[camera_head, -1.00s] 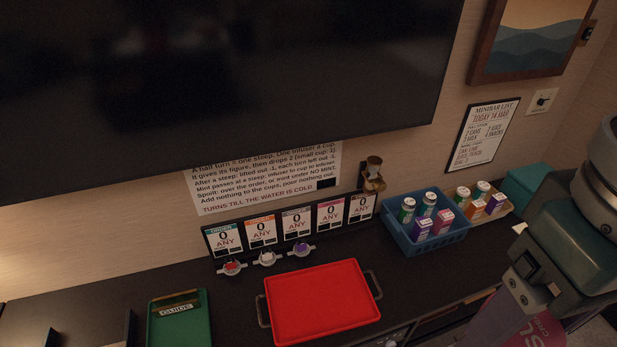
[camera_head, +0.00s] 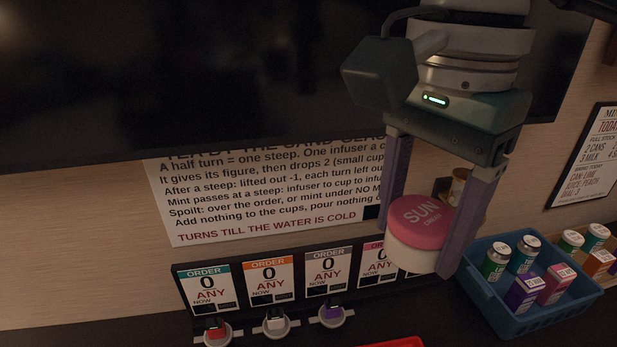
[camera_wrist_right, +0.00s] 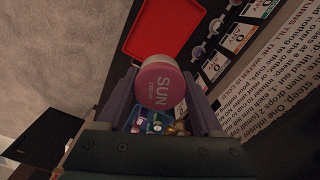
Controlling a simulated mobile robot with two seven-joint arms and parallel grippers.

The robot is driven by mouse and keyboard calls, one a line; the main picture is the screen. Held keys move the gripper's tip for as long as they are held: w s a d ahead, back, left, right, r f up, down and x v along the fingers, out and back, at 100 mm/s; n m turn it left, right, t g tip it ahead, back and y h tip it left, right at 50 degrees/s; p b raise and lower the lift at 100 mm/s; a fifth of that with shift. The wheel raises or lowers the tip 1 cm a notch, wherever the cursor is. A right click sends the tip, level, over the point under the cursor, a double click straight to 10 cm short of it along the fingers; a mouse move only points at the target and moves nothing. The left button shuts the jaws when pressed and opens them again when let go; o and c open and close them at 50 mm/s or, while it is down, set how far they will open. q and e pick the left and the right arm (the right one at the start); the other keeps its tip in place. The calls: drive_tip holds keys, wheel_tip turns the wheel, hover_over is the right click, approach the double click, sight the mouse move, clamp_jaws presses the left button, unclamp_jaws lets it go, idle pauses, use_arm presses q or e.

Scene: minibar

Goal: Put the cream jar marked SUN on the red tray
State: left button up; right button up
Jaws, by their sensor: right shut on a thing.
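The cream jar marked SUN (camera_head: 420,222) has a pink lid and a white body. My right gripper (camera_head: 420,230) is shut on it, one finger on each side, and holds it in the air in front of the order cards. The jar also shows between the fingers in the right wrist view (camera_wrist_right: 160,85). The red tray (camera_head: 400,343) shows only as a thin edge at the bottom of the head view. More of the red tray (camera_wrist_right: 160,28) shows in the right wrist view, beyond the jar. My left gripper is not in view.
A blue bin (camera_head: 535,318) with several cans and cartons stands at the right. Order cards (camera_head: 270,284) stand in a row against the wall, with small red, white and purple-marked holders (camera_head: 275,322) in front. A dark screen (camera_head: 200,80) hangs above.

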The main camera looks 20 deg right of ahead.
drive_tip(key=w+f+m+b, duration=0.1)
drive_tip(key=f+m+b, duration=0.5)
drive_tip(key=f+b, duration=0.5)
drive_tip(key=w+d+f+m+b, duration=0.1)
drive_tip(key=f+m+b, duration=0.5)
drive_tip(key=f+b, duration=0.6)
drive_tip(key=w+d+f+m+b, duration=0.1)
drive_tip(key=w+f+m+b, duration=0.2)
drive_tip(key=f+m+b, duration=0.3)
wheel_tip(320, 180, down, 15)
drive_tip(key=shift+w+r+m+b, duration=0.1)
drive_tip(key=shift+m+b, duration=0.3)
drive_tip(key=shift+b, duration=2.4)
drive_tip(key=o, duration=1.4)
